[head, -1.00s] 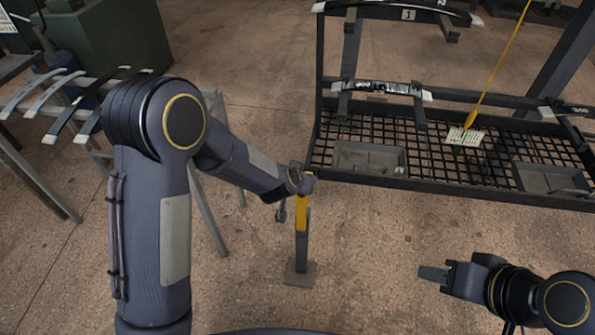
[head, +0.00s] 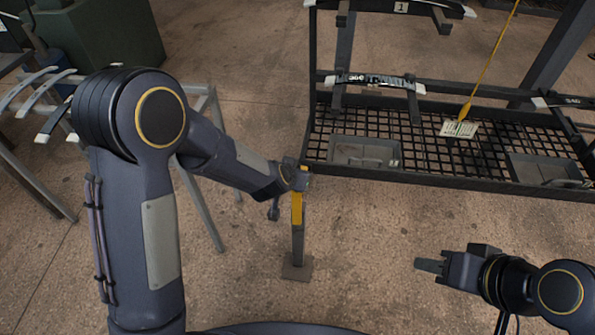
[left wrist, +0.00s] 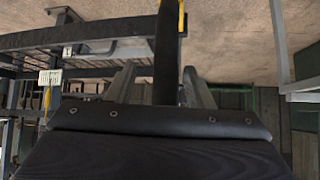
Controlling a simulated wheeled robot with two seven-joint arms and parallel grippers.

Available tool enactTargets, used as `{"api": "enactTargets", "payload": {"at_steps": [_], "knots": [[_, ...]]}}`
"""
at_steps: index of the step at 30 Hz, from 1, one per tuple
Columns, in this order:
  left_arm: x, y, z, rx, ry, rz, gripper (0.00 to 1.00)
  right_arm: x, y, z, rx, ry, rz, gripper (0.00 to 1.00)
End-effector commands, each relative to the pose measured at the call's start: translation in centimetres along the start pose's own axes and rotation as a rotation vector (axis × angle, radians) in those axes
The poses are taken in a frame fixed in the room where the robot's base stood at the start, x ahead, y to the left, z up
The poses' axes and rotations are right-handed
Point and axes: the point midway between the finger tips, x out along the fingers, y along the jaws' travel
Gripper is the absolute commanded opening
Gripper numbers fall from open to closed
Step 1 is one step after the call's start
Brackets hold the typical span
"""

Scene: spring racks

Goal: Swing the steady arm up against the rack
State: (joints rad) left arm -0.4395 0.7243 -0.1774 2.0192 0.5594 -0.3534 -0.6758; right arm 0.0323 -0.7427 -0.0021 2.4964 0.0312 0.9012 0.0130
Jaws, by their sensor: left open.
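The steady arm (head: 297,245) looks like a dark upright bar with a yellow band and a square foot plate, by the rack's front left corner. How it joins the rack is hidden. My left gripper (head: 298,180) is at its upper end, above the yellow band. In the left wrist view the dark bar (left wrist: 167,60) stands between my two spread fingers, with a gap on either side. The rack (head: 440,187) is a dark frame with a mesh shelf. My right gripper (head: 430,265) is empty, low at the right; its fingers show edge-on.
Grey trays (head: 365,152) and a tag (head: 459,128) on a yellow cord are at the mesh shelf. A stand with curved leaf springs (head: 45,92) is at the left, before a green cabinet (head: 110,35). The floor in front of the rack is clear.

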Motion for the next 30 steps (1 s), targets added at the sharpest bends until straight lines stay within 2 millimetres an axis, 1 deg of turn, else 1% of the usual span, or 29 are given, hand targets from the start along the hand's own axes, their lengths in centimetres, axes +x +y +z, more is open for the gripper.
{"api": "enactTargets", "payload": {"at_steps": [1, 3, 6, 9, 13, 26, 28, 30], "knots": [[-1.2, 0.1, -0.2, 0.002, 0.003, 0.002, 0.47, -0.2, -0.1, -0.1, 0.0, 0.0, 0.0, 0.36], [-2.4, 0.1, -0.2, 0.002, 0.002, 0.002, 0.47, -0.4, -0.2, -0.2, 0.0, 0.0, 0.0, 0.36], [-3.7, 0.1, -0.1, 0.002, 0.001, 0.003, 0.47, -0.6, -0.3, -0.3, 0.0, 0.0, 0.0, 0.36], [-4.5, 0.1, -0.1, 0.002, 0.0, 0.003, 0.47, -0.7, -0.3, -0.3, 0.0, 0.0, 0.0, 0.36], [-4.8, 0.1, 0.1, 0.001, -0.002, 0.002, 0.47, -0.7, -0.3, -0.3, 0.0, 0.0, 0.0, 0.36], [-4.8, 0.1, 0.0, 0.001, -0.001, 0.003, 0.47, -0.7, -0.3, -0.3, 0.0, 0.0, 0.0, 0.36], [-5.2, 0.0, -0.1, -0.01, -0.001, 0.01, 0.47, -0.7, -0.3, -0.3, 0.0, 0.0, 0.0, 0.36], [-6.2, -0.3, -0.6, -0.04, -0.001, 0.033, 0.47, -0.8, -0.3, -0.4, 0.0, 0.0, 0.0, 0.36]]}}
